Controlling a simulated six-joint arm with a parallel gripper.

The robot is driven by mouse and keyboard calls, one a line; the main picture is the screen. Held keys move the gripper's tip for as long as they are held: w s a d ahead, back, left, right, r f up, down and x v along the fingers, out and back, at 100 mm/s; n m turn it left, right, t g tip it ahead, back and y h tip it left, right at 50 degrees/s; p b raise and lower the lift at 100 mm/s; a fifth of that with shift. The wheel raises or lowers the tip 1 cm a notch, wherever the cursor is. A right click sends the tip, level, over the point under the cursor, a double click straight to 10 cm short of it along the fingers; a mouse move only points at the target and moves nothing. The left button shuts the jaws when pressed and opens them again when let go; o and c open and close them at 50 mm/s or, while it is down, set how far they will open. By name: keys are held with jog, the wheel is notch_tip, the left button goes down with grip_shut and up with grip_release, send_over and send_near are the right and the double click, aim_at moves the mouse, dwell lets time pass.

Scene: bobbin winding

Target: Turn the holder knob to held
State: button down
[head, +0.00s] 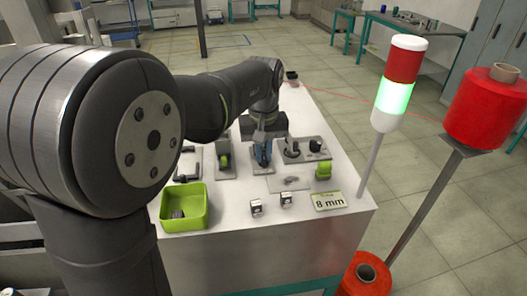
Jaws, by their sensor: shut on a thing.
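My gripper (263,143) points down over the white bench in the head view. It is shut on a part at the top of a small blue fixture (262,155), which stands on a grey base. The jaws and arm hide most of that part, so I cannot make out its shape or its setting. To the right, a grey panel (303,158) carries two dark knobs, a left one (292,148) and a right one (315,145). Both are clear of my gripper. No label for the held setting is readable.
A green bin (169,223) with small grey parts stands at front left. A green-topped fixture (224,160) is left of my gripper. A signal tower (393,95) glows green near red thread spools (488,110).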

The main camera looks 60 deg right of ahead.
aim_at(263, 156)
jog(key=c, duration=1.5)
grip_release()
notch_tip(263, 156, up, 18)
jog(key=shift+f, duration=0.25)
jog(key=shift+f, duration=0.15)
notch_tip(263, 156, down, 17)
jog(key=shift+f, duration=0.15)
